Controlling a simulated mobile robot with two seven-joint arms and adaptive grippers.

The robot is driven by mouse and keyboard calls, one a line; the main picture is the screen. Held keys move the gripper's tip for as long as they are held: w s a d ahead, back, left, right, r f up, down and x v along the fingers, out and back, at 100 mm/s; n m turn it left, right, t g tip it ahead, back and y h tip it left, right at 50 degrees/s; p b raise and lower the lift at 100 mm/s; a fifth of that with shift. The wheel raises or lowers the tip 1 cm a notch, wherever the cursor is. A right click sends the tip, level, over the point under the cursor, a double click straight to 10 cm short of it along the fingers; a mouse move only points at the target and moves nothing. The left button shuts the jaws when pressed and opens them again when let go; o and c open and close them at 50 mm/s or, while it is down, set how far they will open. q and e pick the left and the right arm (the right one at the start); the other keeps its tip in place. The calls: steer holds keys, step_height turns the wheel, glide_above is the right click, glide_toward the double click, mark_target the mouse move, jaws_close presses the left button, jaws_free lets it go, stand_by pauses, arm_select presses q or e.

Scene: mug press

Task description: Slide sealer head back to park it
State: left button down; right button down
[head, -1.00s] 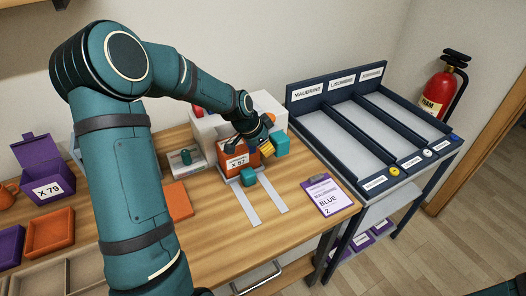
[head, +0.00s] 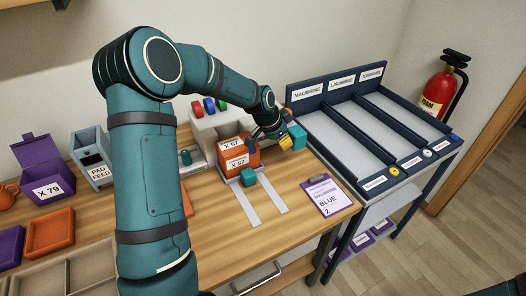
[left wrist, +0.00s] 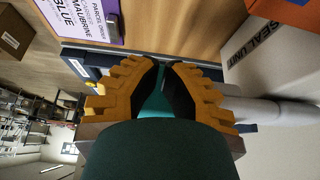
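My left gripper (head: 285,142), with yellow fingertips, is at the right end of the white seal unit (head: 206,128). It is shut on a teal block (head: 297,136), which looks like the sealer head's handle. In the left wrist view, the teal block (left wrist: 155,104) shows between the black finger pads, and the unit's SEAL UNIT side (left wrist: 262,48) is at upper right. My forearm and gripper hide much of the sealer head. An orange box labelled X 57 (head: 238,160) stands in front of the unit, left of the gripper.
A second teal block (head: 249,177) sits at pale rails (head: 273,193) before the box. A purple clipboard (head: 323,195) lies at the table's right edge. A dark three-lane rack (head: 372,130) stands right. The pad feed (head: 97,172) is at left.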

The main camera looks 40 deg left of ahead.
arm_select(q)
steer(key=w+p+v, duration=0.1)
steer(key=p+v, duration=0.4)
steer(key=v, duration=0.4)
steer(key=shift+s+d+r, duration=0.15)
steer(key=shift+r, duration=0.3)
stand_by(0.6)
